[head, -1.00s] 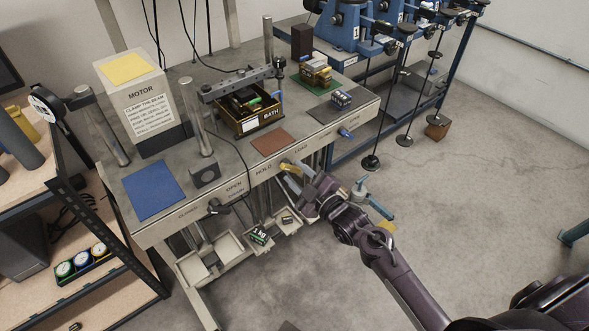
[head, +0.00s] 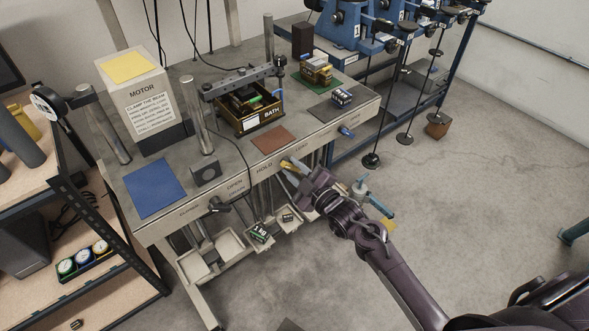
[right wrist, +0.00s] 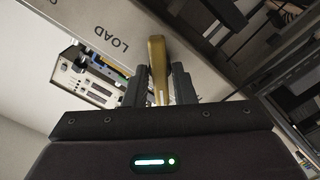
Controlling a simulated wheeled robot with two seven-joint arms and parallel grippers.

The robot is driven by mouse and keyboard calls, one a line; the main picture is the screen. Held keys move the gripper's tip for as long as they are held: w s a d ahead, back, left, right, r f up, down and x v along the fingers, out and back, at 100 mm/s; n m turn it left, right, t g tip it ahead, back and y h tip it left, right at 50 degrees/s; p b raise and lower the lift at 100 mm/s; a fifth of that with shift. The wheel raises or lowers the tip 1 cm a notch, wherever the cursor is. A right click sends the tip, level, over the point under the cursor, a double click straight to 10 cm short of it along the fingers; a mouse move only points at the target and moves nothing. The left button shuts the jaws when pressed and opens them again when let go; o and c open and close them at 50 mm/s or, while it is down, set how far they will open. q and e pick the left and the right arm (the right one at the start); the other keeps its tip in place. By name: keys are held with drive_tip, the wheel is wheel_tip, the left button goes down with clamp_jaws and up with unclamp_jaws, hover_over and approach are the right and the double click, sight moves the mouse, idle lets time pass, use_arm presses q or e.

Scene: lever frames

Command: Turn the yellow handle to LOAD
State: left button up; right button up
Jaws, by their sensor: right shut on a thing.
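The yellow handle (head: 287,165) is on the front edge of the bench, near the printed words HOLD (head: 264,168) and LOAD (head: 301,147). My right gripper (head: 299,174) is shut on the handle from the front. In the right wrist view the handle (right wrist: 157,58) stands between the two dark fingers (right wrist: 161,88), with LOAD (right wrist: 111,39) printed to its left. The fingers cover the handle's lower part. My left gripper is not in view.
A black lever (head: 219,205) and a blue knob (head: 346,131) are along the front edge.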

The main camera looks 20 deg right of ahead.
drive_tip(key=m+p, duration=0.1)
drive_tip(key=m, duration=0.3)
drive_tip(key=shift+r, duration=0.1)
drive_tip(key=m+p, duration=0.2)
drive_tip(key=m, duration=0.2)
drive_tip(key=shift+m, duration=0.3)
drive_tip(key=m+p, duration=0.1)
drive_tip(key=m, duration=0.3)
drive_tip(key=shift+m+p, duration=0.3)
drive_tip(key=m+p, duration=0.1)
drive_tip(key=m, duration=0.3)
drive_tip(key=shift+f+m, duration=0.2)
drive_tip(key=shift+m, duration=0.1)
drive_tip(key=o, duration=0.8)
drive_tip(key=shift+d, duration=0.1)
drive_tip(key=b+v, duration=0.1)
drive_tip(key=v, duration=0.6)
drive_tip(key=shift+s+d+r, duration=0.1)
drive_tip(key=shift+s, duration=0.25)
